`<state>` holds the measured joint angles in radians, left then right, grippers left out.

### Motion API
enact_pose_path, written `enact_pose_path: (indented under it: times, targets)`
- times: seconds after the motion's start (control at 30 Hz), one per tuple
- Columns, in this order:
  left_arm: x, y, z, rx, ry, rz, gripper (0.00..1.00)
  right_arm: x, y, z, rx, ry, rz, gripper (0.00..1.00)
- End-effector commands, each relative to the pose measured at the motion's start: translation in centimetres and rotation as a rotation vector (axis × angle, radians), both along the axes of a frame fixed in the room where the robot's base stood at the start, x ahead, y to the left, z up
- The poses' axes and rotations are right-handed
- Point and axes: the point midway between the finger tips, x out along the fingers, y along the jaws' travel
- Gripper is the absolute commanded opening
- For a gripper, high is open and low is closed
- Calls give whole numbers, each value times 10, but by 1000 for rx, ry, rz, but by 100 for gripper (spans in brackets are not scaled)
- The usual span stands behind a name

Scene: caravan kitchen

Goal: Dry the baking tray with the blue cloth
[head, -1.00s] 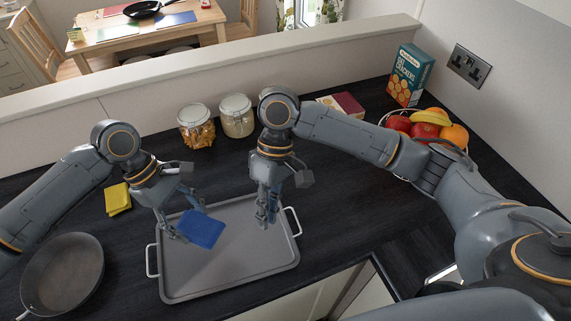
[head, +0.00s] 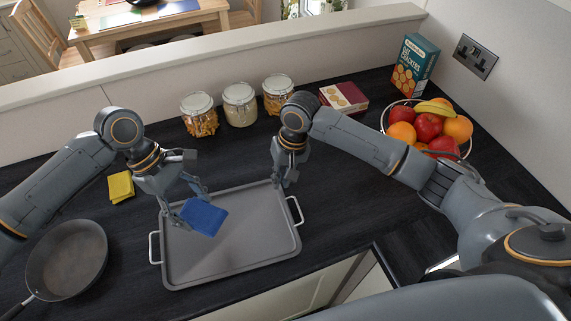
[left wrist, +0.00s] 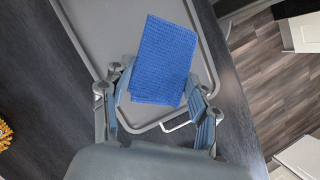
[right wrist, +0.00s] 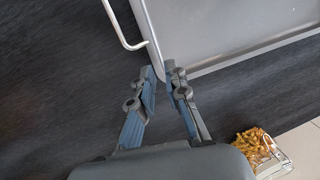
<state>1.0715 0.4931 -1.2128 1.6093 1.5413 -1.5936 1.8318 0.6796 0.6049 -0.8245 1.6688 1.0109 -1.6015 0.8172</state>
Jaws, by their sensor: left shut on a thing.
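The grey baking tray (head: 245,245) lies flat on the dark worktop, with a handle at each side. My left gripper (head: 190,213) is shut on the folded blue cloth (head: 207,219), over the tray's left part. In the left wrist view the cloth (left wrist: 165,60) sits between the fingers; I cannot tell whether it touches the tray. My right gripper (head: 281,184) is at the tray's back right corner. In the right wrist view its fingertips (right wrist: 159,76) are slightly apart beside the tray's rim (right wrist: 205,65), with no cloth between them.
A frying pan (head: 66,262) and a folded yellow cloth (head: 121,187) are at left. Jars (head: 240,107), a red box (head: 344,98), a cracker box (head: 415,65) and a fruit bowl (head: 468,150) stand behind. Bare worktop (head: 350,200) lies right of the tray.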

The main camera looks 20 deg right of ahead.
Motion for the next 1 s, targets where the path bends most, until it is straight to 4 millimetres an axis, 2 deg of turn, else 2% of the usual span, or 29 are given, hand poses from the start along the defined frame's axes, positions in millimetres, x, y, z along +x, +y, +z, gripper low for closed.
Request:
enact_pose_path:
  times: [0.1,0.3,0.57,0.67,0.9,1.0]
  targets:
    - [0,0,0,0,0,0,30,0,3,-16,-1,2,1,14]
    - [0,0,0,0,0,0,30,0,5,-28,0,0,1,14]
    - [0,0,0,0,0,0,30,0,6,-29,0,0,2,14]
    - [0,0,0,0,0,0,30,0,6,-29,0,0,2,0]
    - [0,0,0,0,0,0,30,0,6,-29,0,0,2,0]
    - [-2,-6,-7,-2,3,20,30,0,5,-29,0,0,2,0]
